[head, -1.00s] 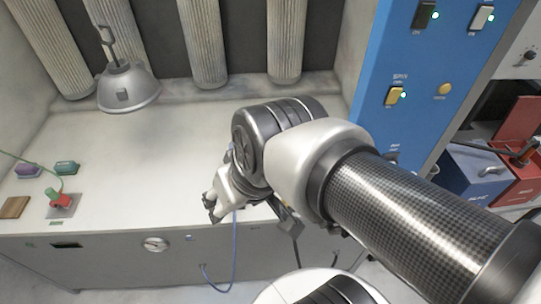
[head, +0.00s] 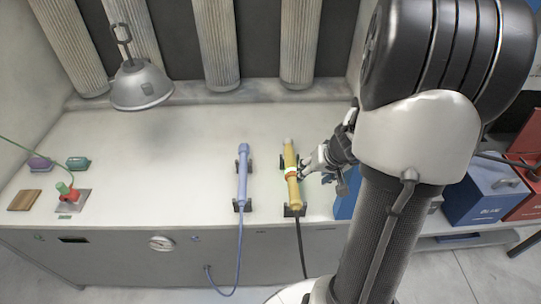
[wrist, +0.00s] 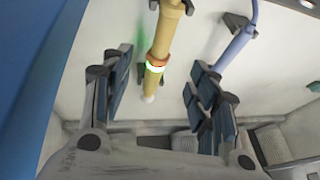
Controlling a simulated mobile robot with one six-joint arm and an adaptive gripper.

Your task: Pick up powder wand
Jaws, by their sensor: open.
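A yellow wand (head: 292,177) with a red and pale band lies in dark cradles on the white bench, a black cable leading from its near end. A blue wand (head: 243,178) with a blue hose lies in its own cradles to the left. I cannot read a label saying which holds powder. My gripper (head: 316,164) is open just right of the yellow wand's middle. In the wrist view, the yellow wand (wrist: 159,52) appears between the open fingers of my gripper (wrist: 160,85), and the blue wand (wrist: 236,46) is beyond the right finger. I cannot tell whether the fingers touch the yellow wand.
A metal hood lamp (head: 139,86) hangs at the back left, before ribbed filter columns (head: 219,50). A red-green fitting (head: 67,191) and a wooden block (head: 24,200) sit at the left. Blue (head: 486,190) and red bins stand at the right. The bench's middle-left is clear.

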